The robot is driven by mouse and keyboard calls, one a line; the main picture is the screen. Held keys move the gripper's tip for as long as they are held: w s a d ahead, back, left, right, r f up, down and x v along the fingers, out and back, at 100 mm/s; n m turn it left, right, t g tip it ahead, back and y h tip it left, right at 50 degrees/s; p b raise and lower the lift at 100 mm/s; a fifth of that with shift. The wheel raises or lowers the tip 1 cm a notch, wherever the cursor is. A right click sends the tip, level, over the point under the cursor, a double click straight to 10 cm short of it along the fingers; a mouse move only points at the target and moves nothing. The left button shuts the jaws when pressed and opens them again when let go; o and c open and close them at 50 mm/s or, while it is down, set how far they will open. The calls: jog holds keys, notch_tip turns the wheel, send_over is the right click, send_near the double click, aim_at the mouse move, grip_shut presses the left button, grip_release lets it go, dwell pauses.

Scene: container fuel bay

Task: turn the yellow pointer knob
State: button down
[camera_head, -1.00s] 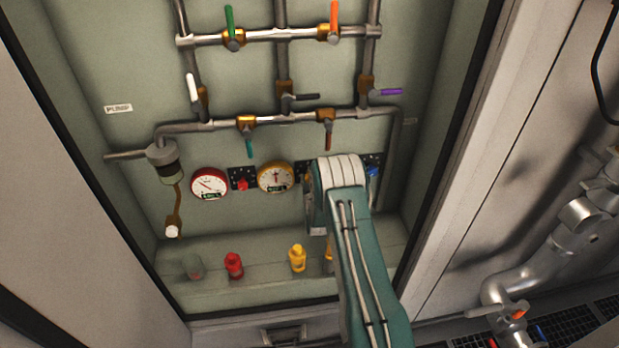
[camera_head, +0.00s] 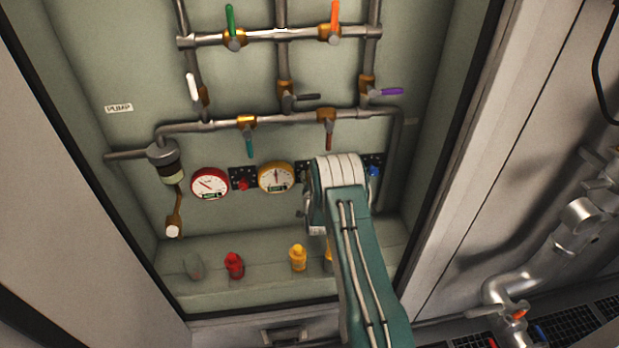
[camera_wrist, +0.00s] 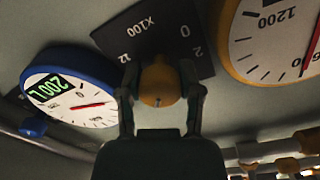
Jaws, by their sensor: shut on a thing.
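The yellow pointer knob (camera_wrist: 159,82) is in the middle of the wrist view, on a dark scale plate (camera_wrist: 135,35) marked "x100", "0" and "2". My gripper (camera_wrist: 160,90) has one finger on each side of the knob and is shut on it. The way the pointer faces is hard to tell in the dim light. In the head view my arm hides the knob and my gripper's fingertips.
A blue-rimmed gauge (camera_wrist: 72,88) and a yellow-rimmed gauge (camera_wrist: 265,40) flank the plate. In the head view a red gauge (camera_head: 210,184), red knob (camera_head: 243,185) and blue knob (camera_head: 373,171) sit nearby. Valve pipes (camera_head: 210,126) run above; coloured fittings (camera_head: 234,265) stand on the ledge below.

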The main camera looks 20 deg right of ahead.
jog(key=shift+w+r, duration=0.15)
jog(key=shift+r, duration=0.15)
jog(key=shift+c, duration=1.3)
grip_release()
jog(key=shift+f, duration=0.15)
jog(key=shift+s+f, duration=0.1)
jog(key=shift+s, duration=0.2)
jog(key=v, duration=1.1)
jog(key=shift+s+a, duration=0.2)
jog(key=shift+s, duration=0.05)
